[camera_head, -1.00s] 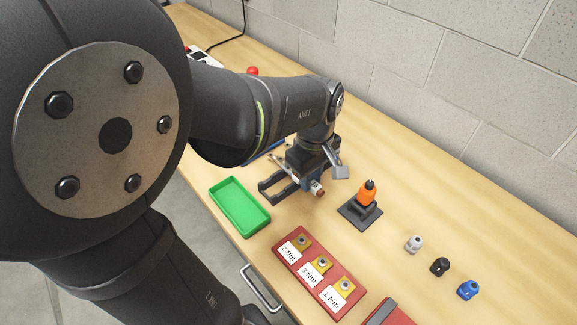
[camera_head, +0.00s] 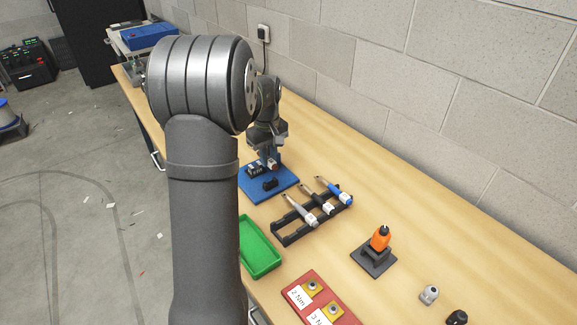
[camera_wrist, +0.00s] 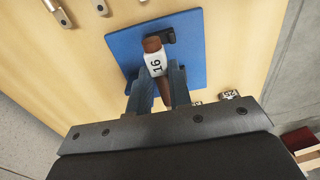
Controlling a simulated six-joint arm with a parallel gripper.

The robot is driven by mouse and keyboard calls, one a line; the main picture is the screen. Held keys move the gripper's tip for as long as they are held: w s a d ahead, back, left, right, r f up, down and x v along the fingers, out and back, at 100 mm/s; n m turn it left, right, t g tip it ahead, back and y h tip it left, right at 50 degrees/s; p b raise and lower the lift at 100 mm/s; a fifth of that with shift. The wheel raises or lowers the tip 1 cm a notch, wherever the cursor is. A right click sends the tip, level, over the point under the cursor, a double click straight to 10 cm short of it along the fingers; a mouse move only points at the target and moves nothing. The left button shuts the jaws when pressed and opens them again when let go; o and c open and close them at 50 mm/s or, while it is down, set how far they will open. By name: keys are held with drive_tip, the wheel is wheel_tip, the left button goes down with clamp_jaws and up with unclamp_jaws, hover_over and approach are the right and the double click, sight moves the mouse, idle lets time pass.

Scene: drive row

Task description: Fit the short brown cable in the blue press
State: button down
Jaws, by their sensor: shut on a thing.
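My gripper (camera_wrist: 160,82) is shut on the short brown cable (camera_wrist: 163,97), which has a white tag reading 16. The cable's brown end (camera_wrist: 151,44) points to the black block on the blue press (camera_wrist: 193,55) in the wrist view. I cannot tell whether that end touches the block or is only above it. In the head view the blue press (camera_head: 254,187) lies flat on the bench, with a small black block on top. My gripper (camera_head: 272,166) is over its far part.
A black rack (camera_head: 285,239) with several tagged, handled pieces stands nearer on the bench. A green tray (camera_head: 262,262), an orange tool on a dark stand (camera_head: 380,240) and a red holder (camera_head: 330,312) are also near.

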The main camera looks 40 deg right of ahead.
drive_tip(key=shift+w+a+f, duration=0.15)
drive_tip(key=shift+w+f, duration=0.1)
drive_tip(key=shift+w, duration=0.4)
drive_tip(key=shift+f, duration=2.9)
drive_tip(key=shift+f, duration=0.2)
drive_tip(key=c, duration=1.2)
unclamp_jaws()
drive_tip(key=shift+c, duration=0.2)
drive_tip(key=shift+r, duration=0.1)
wheel_tip(320, 180, up, 17)
drive_tip(key=shift+r, duration=0.15)
drive_tip(key=shift+s, duration=0.1)
